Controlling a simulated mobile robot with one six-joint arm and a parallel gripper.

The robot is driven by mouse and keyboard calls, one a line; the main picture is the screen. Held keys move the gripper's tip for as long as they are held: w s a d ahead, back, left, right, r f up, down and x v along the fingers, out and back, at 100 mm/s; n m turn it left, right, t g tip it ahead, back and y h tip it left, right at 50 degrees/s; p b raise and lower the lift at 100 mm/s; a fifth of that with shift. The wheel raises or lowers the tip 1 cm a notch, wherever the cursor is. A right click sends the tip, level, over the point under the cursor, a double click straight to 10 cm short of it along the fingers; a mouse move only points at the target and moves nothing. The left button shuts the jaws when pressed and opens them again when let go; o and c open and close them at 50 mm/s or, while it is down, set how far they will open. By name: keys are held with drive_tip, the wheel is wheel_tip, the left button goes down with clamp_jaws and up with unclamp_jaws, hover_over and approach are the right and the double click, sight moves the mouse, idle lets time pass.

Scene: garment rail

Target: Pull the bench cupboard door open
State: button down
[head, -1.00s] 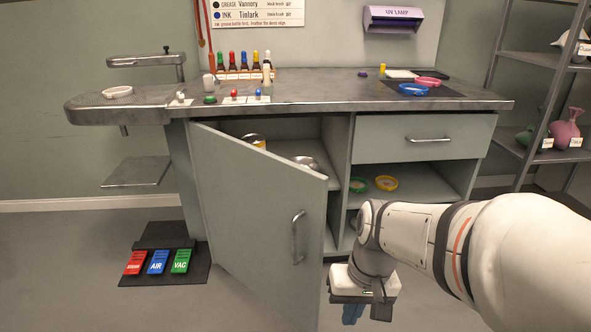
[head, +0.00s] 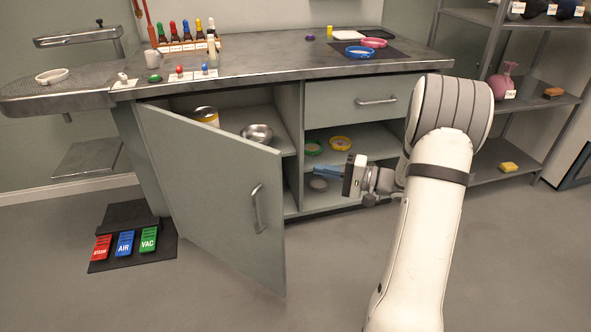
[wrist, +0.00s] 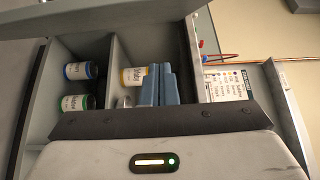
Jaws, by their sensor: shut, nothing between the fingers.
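The bench cupboard door (head: 215,190) is a grey-green panel with a metal bar handle (head: 258,208). It stands wide open, swung out from its left edge into the room. Inside the cupboard a yellow-banded tin (head: 206,116) and a metal bowl (head: 257,134) sit on a shelf. My gripper (head: 322,172), with blue fingers, is shut and empty. It is to the right of the door, apart from the handle, in front of the open shelves. In the wrist view the blue fingers (wrist: 158,88) are close together, with nothing between them.
The bench (head: 240,78) has a drawer (head: 365,102) above open shelves holding a green ring (head: 312,148) and a yellow ring (head: 340,143). Foot pedals (head: 126,243) lie on the floor at left. A shelf rack (head: 520,100) stands at right. The front floor is clear.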

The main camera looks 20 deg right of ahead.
sight(281, 172)
drive_tip(key=shift+w+a+b, duration=0.4)
drive_tip(key=shift+a+b, duration=0.1)
drive_tip(key=shift+a, duration=1.35)
drive_tip(key=shift+w+a+b, duration=0.35)
drive_tip(key=shift+a+b, duration=0.1)
drive_tip(key=shift+a, duration=1.35)
drive_tip(key=shift+w+a+b, duration=0.4)
drive_tip(key=shift+a+b, duration=0.1)
drive_tip(key=shift+a, duration=1.35)
